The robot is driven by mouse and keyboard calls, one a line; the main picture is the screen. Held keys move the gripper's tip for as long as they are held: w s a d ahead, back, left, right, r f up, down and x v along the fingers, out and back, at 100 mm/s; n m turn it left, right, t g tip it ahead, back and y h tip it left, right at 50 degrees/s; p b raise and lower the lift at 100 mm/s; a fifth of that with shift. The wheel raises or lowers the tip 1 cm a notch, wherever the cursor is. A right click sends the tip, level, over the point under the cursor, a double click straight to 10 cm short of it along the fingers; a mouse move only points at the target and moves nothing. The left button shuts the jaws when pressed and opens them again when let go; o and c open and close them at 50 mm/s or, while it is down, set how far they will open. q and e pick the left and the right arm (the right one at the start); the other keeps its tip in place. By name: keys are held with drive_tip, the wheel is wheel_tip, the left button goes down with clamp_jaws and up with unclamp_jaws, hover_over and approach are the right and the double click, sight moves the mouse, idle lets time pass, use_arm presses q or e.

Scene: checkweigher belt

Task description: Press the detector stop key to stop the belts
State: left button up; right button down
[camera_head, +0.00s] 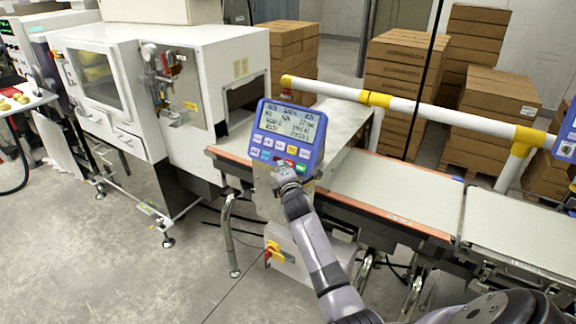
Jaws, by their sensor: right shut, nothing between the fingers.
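The blue-framed control panel (287,133) stands at the middle of the head view, with a lit display on top and rows of small keys below. The belt (395,190) runs to the right behind the panel. My left gripper is not in view.
A white machine (215,95) with a tunnel opening stands left of the panel. A white and yellow rail (440,110) crosses behind the belts. Stacked cartons (405,60) fill the back. A red and yellow switch (272,252) sits below. The floor at left front is clear.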

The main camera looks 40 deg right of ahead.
drive_tip(key=shift+w+d+f, duration=0.1)
drive_tip(key=shift+d, duration=0.15)
idle(0.7)
drive_tip(key=shift+a, duration=0.1)
drive_tip(key=shift+s+a+r+p, duration=0.3)
drive_tip(key=shift+a+r+p, duration=0.1)
drive_tip(key=shift+a, duration=0.15)
drive_tip(key=a+r+p, duration=0.1)
drive_tip(key=s+a+p, duration=0.1)
drive_tip(key=a, duration=0.1)
drive_tip(key=s+a+r+p, duration=0.1)
drive_tip(key=a, duration=0.1)
drive_tip(key=shift+r, duration=0.3)
idle(0.8)
